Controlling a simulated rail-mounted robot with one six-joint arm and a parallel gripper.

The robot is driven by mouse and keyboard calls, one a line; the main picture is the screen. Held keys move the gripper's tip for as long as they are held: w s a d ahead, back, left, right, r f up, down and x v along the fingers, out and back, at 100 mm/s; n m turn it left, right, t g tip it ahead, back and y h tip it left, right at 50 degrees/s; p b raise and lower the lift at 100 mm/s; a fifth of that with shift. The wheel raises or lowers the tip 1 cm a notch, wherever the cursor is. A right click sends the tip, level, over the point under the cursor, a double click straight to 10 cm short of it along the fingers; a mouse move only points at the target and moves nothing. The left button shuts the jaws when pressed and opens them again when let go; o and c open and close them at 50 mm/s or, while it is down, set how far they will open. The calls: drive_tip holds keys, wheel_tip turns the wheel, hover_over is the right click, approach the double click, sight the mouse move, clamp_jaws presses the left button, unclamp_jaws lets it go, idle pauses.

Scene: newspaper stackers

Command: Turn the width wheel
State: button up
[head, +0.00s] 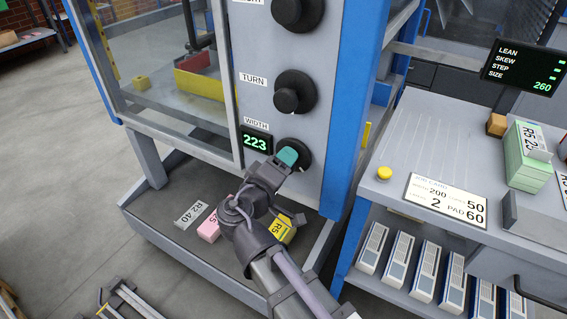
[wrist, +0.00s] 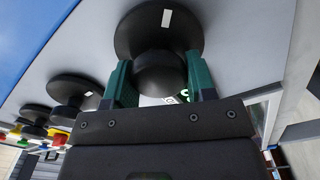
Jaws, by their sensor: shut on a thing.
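The width wheel (head: 301,152) is a black round knob at the bottom of a grey panel, below the "WIDTH" label. My gripper (head: 289,158) is at this wheel, with its green fingers against the knob. In the wrist view, the wheel's disc with a white mark (wrist: 165,25) shows above, and my gripper (wrist: 160,78) has one finger on each side of the round hub. The gripper is shut on the hub. The green display (head: 256,139) beside the wheel reads 223.
The turn wheel (head: 294,92) and another knob (head: 298,10) sit above on the same panel. A job card (head: 448,199) on the right bench shows 200, 50, 2 and "PAD 60". Several labelled blocks, one pink (head: 209,226), lie on the lower shelf.

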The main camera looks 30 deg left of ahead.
drive_tip(key=n, duration=0.7)
drive_tip(key=shift+f, duration=0.2)
drive_tip(key=n, duration=0.6)
drive_tip(key=shift+f+n, duration=0.1)
drive_tip(key=shift+n, duration=0.3)
drive_tip(key=n, duration=0.6)
drive_tip(key=shift+d+b, duration=0.15)
drive_tip(key=shift+b, duration=0.15)
drive_tip(key=n, duration=0.6)
drive_tip(key=shift+d+n, duration=0.15)
drive_tip(key=shift+n, duration=0.15)
drive_tip(key=o, duration=0.9)
drive_tip(key=s, duration=1)
drive_tip(key=shift+s+d, duration=0.3)
drive_tip(key=shift+s, duration=0.1)
